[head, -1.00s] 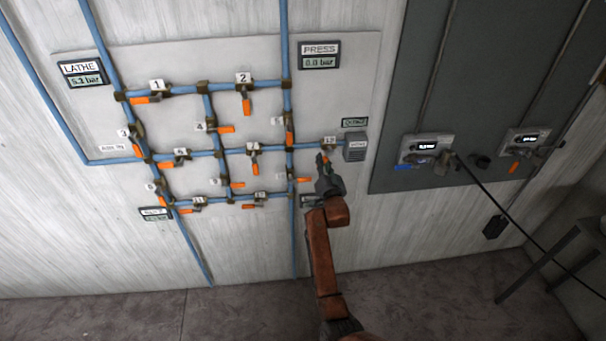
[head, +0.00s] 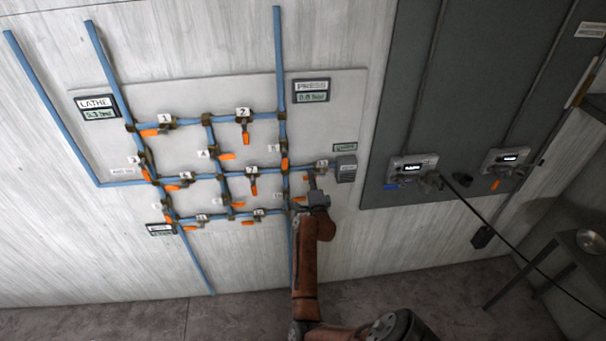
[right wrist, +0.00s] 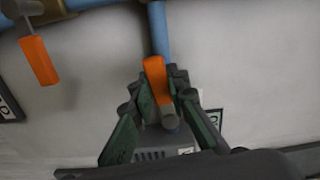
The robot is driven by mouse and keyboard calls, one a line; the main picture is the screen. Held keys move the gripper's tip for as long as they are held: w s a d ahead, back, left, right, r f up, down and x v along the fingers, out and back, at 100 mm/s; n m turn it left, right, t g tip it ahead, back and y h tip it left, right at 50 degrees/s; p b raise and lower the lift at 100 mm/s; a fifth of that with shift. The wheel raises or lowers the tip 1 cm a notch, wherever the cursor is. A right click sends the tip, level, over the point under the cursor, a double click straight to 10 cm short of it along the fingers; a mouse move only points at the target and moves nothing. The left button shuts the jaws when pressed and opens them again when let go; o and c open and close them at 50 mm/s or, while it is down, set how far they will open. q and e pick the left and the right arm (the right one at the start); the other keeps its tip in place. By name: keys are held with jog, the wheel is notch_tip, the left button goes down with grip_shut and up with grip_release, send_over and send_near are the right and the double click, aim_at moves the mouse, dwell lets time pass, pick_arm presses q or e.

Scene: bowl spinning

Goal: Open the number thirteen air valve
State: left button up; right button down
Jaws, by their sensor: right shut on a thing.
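The number thirteen valve (head: 322,164) sits on the short blue pipe at the right end of the middle row, just left of a grey box. In the right wrist view the handle (right wrist: 156,80) lies roughly along the blue pipe. My right gripper (head: 313,192) reaches up from below and is shut on the handle, with its green-padded fingers (right wrist: 165,118) on both sides of it. The gripper hides part of the valve body. My left gripper is not in view.
The grey box (head: 346,168) is close to the right of the gripper. Another valve's orange handle (right wrist: 39,61) is nearby. The PRESS gauge (head: 311,91) appears to read 0.0 bar. The LATHE gauge (head: 98,108) hangs at upper left. A dark panel (head: 425,100) stands to the right.

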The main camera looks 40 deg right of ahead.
jog(key=shift+s+r+m+p, duration=0.1)
jog(key=shift+r+m+p, duration=0.2)
jog(key=shift+m+p, duration=0.3)
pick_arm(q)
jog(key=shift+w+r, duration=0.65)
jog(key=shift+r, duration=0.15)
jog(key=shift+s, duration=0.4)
pick_arm(e)
jog(key=c, duration=1.9)
grip_release()
jog(key=shift+s, duration=0.1)
jog(key=shift+o, duration=0.3)
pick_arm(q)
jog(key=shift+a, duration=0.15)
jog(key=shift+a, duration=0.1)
pick_arm(e)
jog(key=shift+r, duration=0.1)
